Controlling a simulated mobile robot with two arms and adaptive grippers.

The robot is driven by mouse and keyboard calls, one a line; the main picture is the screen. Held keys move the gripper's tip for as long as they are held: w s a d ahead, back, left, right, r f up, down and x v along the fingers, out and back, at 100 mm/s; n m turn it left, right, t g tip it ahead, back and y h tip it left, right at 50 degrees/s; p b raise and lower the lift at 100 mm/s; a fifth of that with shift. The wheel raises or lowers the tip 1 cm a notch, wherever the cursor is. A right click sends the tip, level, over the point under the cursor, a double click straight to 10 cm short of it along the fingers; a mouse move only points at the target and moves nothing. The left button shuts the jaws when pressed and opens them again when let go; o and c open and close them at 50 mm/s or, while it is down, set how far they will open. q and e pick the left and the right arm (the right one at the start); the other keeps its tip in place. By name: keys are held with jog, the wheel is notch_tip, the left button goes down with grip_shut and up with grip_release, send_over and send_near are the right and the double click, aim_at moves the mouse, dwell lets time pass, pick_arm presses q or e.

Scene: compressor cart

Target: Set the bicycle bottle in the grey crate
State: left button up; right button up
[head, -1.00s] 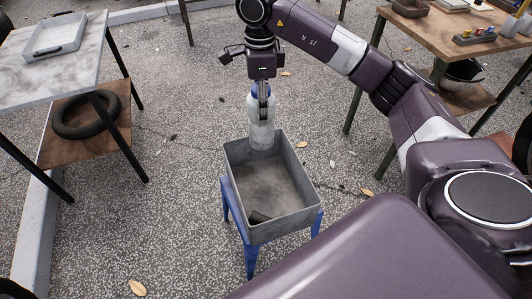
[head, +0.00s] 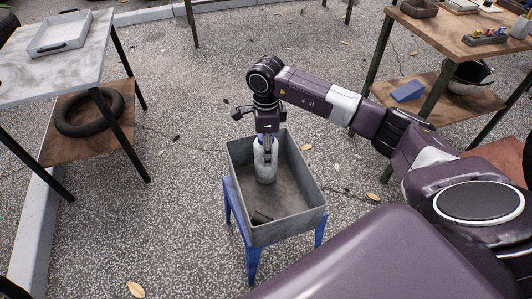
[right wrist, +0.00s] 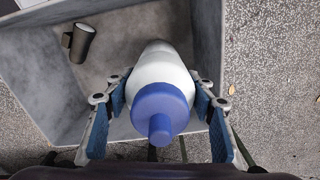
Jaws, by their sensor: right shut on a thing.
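The bicycle bottle (head: 265,168) is white with a blue cap and is upright inside the grey crate (head: 298,222), toward its back part. I cannot tell for sure whether its base touches the crate floor. My right gripper (head: 267,153) reaches down from above and is shut on the bottle near its top. In the right wrist view the blue cap (right wrist: 161,108) sits between the blue finger pads (right wrist: 160,112), and the crate wall (right wrist: 208,40) is close by. My left gripper is not in view.
The crate stands on a blue stand (head: 253,262). A dark cylindrical object (head: 262,217) lies in the crate's front corner, also seen in the right wrist view (right wrist: 79,42). A marble-topped table (head: 60,75) is at left, a wooden table (head: 470,45) at right.

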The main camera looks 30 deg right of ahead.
jog(key=shift+f, duration=0.85)
jog(key=o, duration=1.6)
